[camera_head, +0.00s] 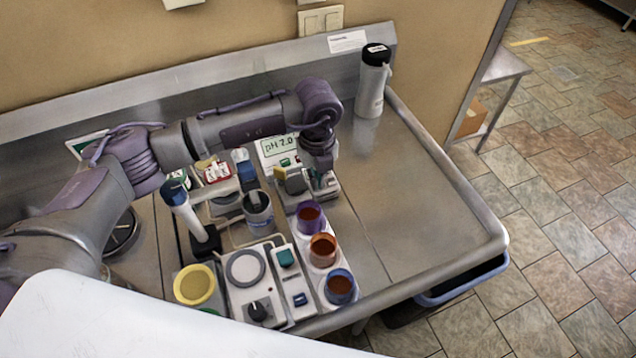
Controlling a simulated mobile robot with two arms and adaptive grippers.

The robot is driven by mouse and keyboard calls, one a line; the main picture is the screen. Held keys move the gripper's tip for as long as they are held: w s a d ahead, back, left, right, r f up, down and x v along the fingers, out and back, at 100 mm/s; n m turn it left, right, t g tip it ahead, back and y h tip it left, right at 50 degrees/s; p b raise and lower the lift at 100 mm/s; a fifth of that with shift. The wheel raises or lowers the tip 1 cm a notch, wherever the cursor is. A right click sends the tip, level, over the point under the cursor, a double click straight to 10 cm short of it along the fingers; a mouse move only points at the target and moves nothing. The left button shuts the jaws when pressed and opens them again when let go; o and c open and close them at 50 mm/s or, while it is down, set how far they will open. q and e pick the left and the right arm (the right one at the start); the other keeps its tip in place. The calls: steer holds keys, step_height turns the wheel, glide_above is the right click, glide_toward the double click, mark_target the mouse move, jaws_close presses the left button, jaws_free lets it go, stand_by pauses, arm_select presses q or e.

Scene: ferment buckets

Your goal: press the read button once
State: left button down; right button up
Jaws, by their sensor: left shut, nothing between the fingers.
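A white pH meter (270,160) stands on the steel bench, its display reading "pH 7.0". A small green mark shows on its face below the display. My left gripper (323,188) is shut and empty, pointing down at the right side of the meter. The gripper and wrist cover that part of the meter, and I cannot make out a read button. I cannot tell whether the fingertips touch anything. My right gripper is not in view.
A white tray with purple, orange and blue cups (322,250) stands in front of the gripper. A bottle (373,82) stands at the back; the bench's right side is clear.

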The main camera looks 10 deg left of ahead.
arm_select(q)
steer(key=shift+r, duration=0.15)
steer(key=shift+r+p, duration=1.7)
steer(key=shift+r, duration=1.2)
